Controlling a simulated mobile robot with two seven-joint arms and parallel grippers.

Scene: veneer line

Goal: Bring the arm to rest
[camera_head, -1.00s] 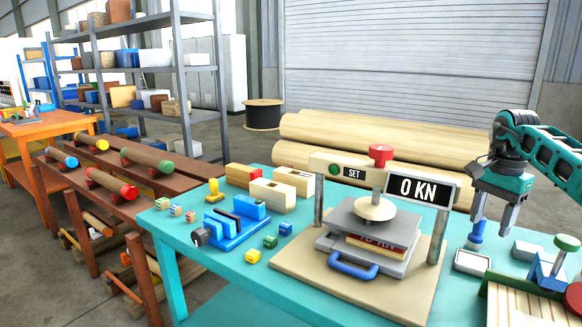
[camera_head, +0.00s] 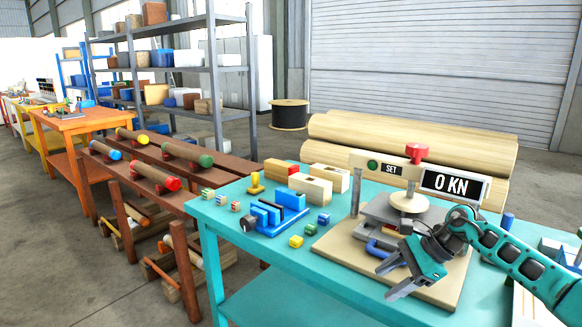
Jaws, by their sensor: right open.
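My right arm comes in from the right edge of the head view. My right gripper (camera_head: 388,279) is open and empty, its fingers pointing left and down over the front part of the press base. It hides part of the press (camera_head: 405,202) and of its blue handle (camera_head: 374,251). I cannot tell whether it touches the base board (camera_head: 334,240). The press has a red knob on top and a display reading 0 KN. My left gripper is not in view.
The teal table (camera_head: 285,262) also holds a blue rack (camera_head: 272,220), wooden blocks (camera_head: 310,188) and small coloured cubes (camera_head: 296,241). Brown benches (camera_head: 190,205) with rollers stand to the left. Large logs (camera_head: 415,140) lie behind.

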